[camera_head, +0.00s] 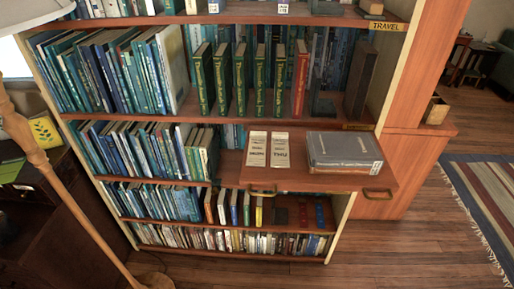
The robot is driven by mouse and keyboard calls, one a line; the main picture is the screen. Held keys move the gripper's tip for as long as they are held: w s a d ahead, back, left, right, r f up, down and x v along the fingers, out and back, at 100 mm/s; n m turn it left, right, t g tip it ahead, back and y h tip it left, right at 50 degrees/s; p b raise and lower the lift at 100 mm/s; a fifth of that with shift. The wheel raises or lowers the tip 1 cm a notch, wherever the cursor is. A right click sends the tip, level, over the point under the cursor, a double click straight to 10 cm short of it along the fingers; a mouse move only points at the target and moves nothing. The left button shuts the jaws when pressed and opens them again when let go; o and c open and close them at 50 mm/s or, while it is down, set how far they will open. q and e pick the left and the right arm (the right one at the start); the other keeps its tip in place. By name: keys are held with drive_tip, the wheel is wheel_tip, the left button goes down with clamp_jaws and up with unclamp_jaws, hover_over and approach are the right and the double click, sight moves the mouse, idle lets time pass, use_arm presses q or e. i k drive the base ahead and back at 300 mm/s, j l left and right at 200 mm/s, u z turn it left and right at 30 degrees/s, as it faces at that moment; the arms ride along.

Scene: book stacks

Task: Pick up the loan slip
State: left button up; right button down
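Two pale paper slips with dark print lie side by side on a wooden pull-out shelf (330,178) of the bookcase. One is the left slip (257,149) and the other is the right slip (280,150). The print is too small to read surely, so I cannot tell which is the loan slip. A grey closed book (345,149) with a white label lies flat to their right on the same shelf. Neither of my grippers is in view.
The bookcase (206,118) holds rows of upright books, with a TRAVEL label (387,26) at upper right. A wooden lamp pole (60,185) stands in front at left. A striped rug (485,195) lies at right. Bare wooden floor (400,245) is clear in front.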

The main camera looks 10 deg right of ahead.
sight(256, 153)
drive_tip(key=i+j, duration=0.2)
drive_tip(key=j, duration=0.15)
drive_tip(key=i+j, duration=0.15)
drive_tip(key=j, duration=0.15)
drive_tip(key=i+j, duration=0.2)
drive_tip(key=j, duration=0.15)
drive_tip(key=i+j, duration=0.2)
drive_tip(key=j+z, duration=0.05)
drive_tip(key=j, duration=0.05)
